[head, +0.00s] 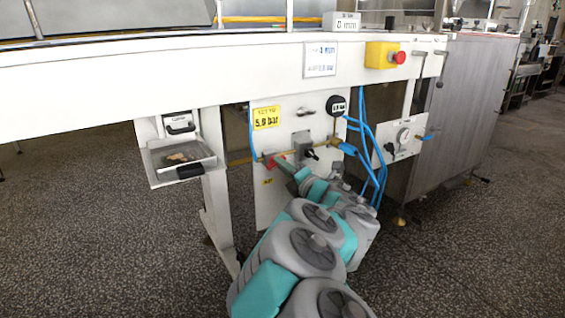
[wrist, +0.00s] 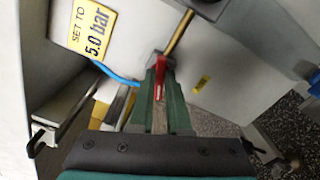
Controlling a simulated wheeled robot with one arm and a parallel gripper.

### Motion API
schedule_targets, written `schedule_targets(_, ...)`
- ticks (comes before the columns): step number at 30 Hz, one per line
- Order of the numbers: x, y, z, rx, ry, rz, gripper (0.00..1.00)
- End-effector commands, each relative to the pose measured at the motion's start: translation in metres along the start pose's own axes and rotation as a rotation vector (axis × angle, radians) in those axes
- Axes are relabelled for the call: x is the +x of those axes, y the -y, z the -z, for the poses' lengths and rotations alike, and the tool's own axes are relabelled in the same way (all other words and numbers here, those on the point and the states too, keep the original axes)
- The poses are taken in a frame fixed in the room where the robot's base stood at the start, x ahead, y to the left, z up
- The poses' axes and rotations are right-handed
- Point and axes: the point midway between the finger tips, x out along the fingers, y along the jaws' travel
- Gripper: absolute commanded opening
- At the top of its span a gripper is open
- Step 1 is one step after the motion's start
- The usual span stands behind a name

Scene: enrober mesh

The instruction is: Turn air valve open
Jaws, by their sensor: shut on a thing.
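The air valve has a red handle (wrist: 159,75), which my gripper (wrist: 160,85) is shut on in the wrist view. The handle points along the fingers there, and a brass pipe (wrist: 178,35) runs up from the valve to a grey block. In the head view the red handle (head: 269,161) shows at the lower left of a white panel (head: 310,115), at the end of my reaching arm. My gripper (head: 280,163) partly hides the valve body there.
A yellow "5.0 bar" label (head: 266,118) is above the valve. A round black gauge (head: 337,105) and blue hoses (head: 375,150) are to its right. A drawer tray (head: 180,156) hangs at left under the white machine frame. A yellow box with a red button (head: 383,56) sits above.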

Motion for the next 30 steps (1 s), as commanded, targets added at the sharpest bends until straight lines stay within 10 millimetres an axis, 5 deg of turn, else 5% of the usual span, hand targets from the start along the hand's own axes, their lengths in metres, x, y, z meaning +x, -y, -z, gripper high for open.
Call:
schedule_targets(15,0.0003,0.0010,0.0000,0.346,0.000,0.000,0.00)
schedule_targets(30,0.0001,0.0027,0.0000,0.414,0.002,0.000,0.00)
